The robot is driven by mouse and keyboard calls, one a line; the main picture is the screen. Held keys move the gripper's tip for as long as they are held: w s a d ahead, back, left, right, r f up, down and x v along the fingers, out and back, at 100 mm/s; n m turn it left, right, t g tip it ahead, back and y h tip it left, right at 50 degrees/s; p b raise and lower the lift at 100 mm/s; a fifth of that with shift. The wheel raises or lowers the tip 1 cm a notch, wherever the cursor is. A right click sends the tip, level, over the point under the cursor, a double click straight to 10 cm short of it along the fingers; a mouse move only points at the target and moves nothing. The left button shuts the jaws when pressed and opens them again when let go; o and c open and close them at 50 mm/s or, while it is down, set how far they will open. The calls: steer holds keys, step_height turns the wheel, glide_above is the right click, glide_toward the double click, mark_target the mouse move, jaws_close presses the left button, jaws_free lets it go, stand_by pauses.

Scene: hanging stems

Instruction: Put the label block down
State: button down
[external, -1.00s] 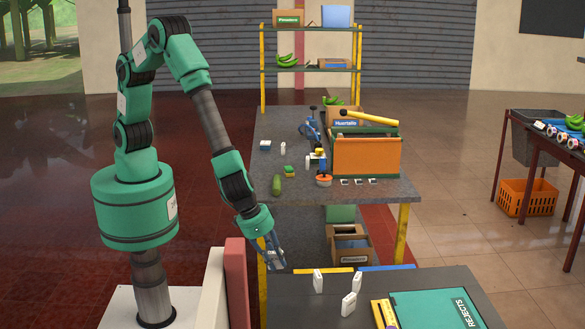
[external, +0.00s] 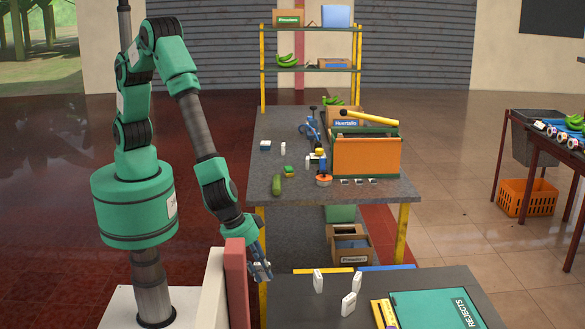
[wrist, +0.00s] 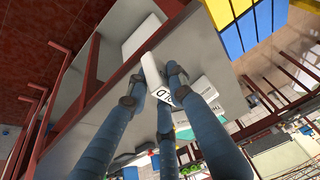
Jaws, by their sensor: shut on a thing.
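The label block (wrist: 151,72) is white with dark lettering on one end. In the wrist view it sits between the blue fingers of my gripper (wrist: 158,85), tilted, with part of it hidden behind the fingers. In the external view my gripper (external: 262,271) hangs beside the left edge of the near dark table (external: 430,281), left of the upright white blocks. The block itself is hard to make out there.
Three white blocks stand on the near table: one at left (external: 318,281), one behind (external: 357,280), one in front (external: 349,304). A green REJECTS panel (external: 430,308) lies at right. A red-brown and cream partition (external: 236,285) is close left of my gripper.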

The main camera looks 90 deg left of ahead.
steer(key=w+d, duration=0.3)
steer(key=w+d+f+p, duration=0.1)
steer(key=w+d, duration=0.3)
steer(key=w+d+p, duration=0.1)
steer(key=w+d, duration=0.2)
steer(key=w, duration=0.1)
steer(key=shift+w+d+f, duration=0.1)
steer(key=shift+d+f, duration=0.15)
steer(key=shift+d, duration=0.05)
steer(key=shift+f, duration=0.15)
steer(key=shift+f+p, duration=0.4)
steer(key=shift+f, duration=1.2)
steer(key=shift+f+b, duration=0.2)
steer(key=shift+b, duration=0.1)
steer(key=c, duration=1.5)
jaws_free()
steer(key=shift+c, duration=0.2)
steer(key=shift+r+p, duration=0.2)
steer(key=shift+p, duration=0.1)
steer(key=shift+r, duration=0.2)
steer(key=v, duration=1.1)
steer(key=shift+s+r+b, duration=0.25)
steer(key=shift+b, duration=0.15)
